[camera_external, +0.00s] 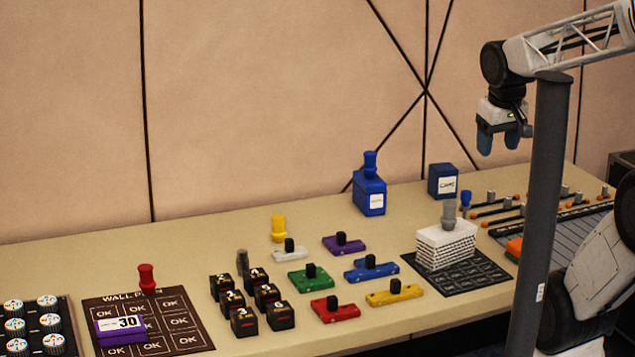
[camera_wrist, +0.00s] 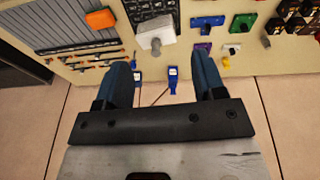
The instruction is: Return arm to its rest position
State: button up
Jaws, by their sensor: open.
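My gripper (camera_external: 503,138) hangs high above the back right of the table, its blue fingers pointing down. In the wrist view my gripper (camera_wrist: 162,85) shows its two blue fingers wide apart, with nothing held between them. It is clear of all objects. My arm reaches in from the right edge, bent at the elbow, partly hidden by a dark post. No marker of a rest position shows in either view.
A dark grey post (camera_external: 543,210) stands in front of my arm. The beige table (camera_external: 60,250) holds a blue bottle (camera_external: 370,195), a blue box (camera_external: 442,181), a white block (camera_external: 446,246), coloured switches, black cubes and a slider panel (camera_external: 560,240). The air above the table is free.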

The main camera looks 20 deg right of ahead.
jog(key=shift+s+a+f+m, duration=0.1)
jog(key=shift+s+m, duration=0.05)
jog(key=shift+s, duration=0.25)
jog(key=shift+s+a+f+m, duration=0.1)
jog(key=shift+s+m, duration=0.05)
jog(key=shift+s, duration=0.2)
